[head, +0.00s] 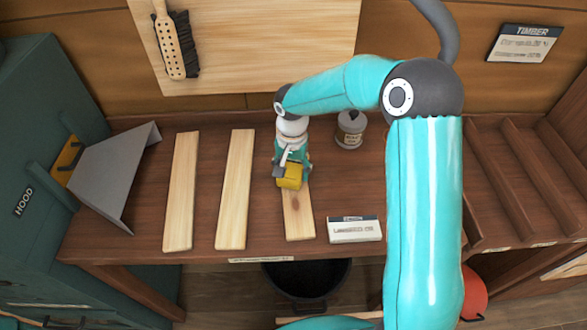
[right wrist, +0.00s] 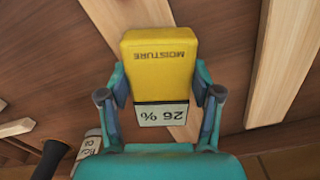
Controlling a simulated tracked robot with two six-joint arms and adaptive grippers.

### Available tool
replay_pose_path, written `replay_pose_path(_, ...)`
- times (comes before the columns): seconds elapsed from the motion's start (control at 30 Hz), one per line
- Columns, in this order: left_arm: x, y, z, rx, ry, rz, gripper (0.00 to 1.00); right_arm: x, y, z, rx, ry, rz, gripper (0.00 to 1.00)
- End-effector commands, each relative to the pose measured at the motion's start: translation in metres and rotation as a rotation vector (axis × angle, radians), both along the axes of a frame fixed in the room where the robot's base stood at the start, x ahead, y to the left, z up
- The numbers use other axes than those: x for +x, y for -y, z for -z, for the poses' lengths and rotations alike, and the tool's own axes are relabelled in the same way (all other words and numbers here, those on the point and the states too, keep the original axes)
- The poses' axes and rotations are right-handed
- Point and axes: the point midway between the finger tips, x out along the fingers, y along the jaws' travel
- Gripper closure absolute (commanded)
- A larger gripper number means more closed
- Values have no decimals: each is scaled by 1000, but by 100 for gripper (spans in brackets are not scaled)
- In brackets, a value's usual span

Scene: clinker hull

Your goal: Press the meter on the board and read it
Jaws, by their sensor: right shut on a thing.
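My right gripper (head: 288,168) is shut on the yellow moisture meter (head: 289,177), at the far part of the right-hand board (head: 298,217). In the right wrist view the meter (right wrist: 160,67) sits between both fingers of the gripper (right wrist: 160,105). Its label MOISTURE and its display (right wrist: 163,114) appear upside down, and the display reads 26 %. The meter's lower end is hidden, so I cannot see its contact with the board. Two more pale boards, the left one (head: 181,190) and the middle one (head: 235,188), lie apart on the bench. My left gripper is out of view.
A white card (head: 354,229) stands right of the right-hand board, and a small jar (head: 350,130) stands behind. A grey hood (head: 118,180) is at the left of the bench (head: 205,245). A TIMBER sign (head: 525,43) hangs on the wall. A dark bucket (head: 306,284) is below.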

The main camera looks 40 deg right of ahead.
Motion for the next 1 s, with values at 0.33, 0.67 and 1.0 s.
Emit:
replay_pose_path(0.33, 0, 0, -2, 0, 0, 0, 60, -2, -1, -1, 1, -6, -1, 77)
replay_pose_path(0.67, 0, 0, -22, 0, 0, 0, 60, 0, 0, -34, 0, -1, -1, 77)
replay_pose_path(1.0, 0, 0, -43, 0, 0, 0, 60, 0, 0, -68, -1, 1, 0, 77)
